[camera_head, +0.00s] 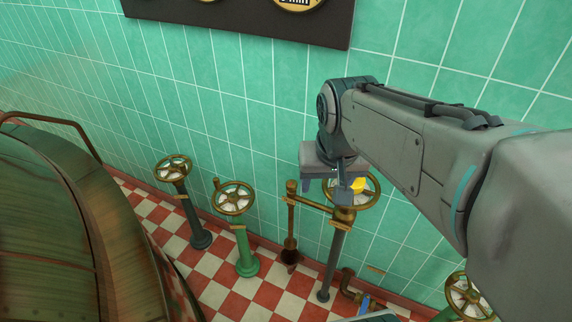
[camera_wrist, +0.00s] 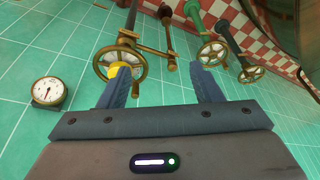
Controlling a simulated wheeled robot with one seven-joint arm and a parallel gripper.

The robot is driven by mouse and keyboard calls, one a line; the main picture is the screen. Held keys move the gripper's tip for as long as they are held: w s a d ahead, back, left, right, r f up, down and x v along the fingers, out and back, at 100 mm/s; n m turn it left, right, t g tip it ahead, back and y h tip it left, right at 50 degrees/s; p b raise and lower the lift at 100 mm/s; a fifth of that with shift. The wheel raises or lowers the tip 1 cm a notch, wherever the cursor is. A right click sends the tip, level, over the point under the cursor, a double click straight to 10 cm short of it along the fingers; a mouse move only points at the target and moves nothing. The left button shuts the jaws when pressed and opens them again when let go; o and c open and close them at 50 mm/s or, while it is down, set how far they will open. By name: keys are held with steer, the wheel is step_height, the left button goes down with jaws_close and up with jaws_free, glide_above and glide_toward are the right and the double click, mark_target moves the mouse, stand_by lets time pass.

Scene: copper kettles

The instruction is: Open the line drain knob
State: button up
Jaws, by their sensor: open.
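A yellow knob (camera_head: 357,184) shows at a brass handwheel (camera_head: 372,200) on a grey post, partly behind my gripper (camera_head: 324,190). No readable label shows which control is the line drain knob.
More handwheels stand on a dark post (camera_head: 173,170) and a green post (camera_head: 233,198) to the left. A brass pipe (camera_head: 291,215) stands beside the grey post. A large copper kettle (camera_head: 80,230) fills the left. A gauge (camera_wrist: 48,91) is on the green tiled wall.

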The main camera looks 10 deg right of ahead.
steer(key=w+f+m+g+b, duration=0.1)
steer(key=w+f+m+b, duration=0.1)
steer(key=w, duration=0.6)
steer(key=w+f+m+g+b, duration=0.1)
steer(key=w+f+m+b, duration=0.15)
steer(key=w, duration=0.55)
steer(key=m+g+b, duration=0.1)
steer(key=m+b, duration=0.3)
glide_above(292, 183)
step_height(292, 183, down, 15)
step_height(292, 183, down, 13)
steer(key=shift+w, duration=0.1)
steer(key=c, duration=1)
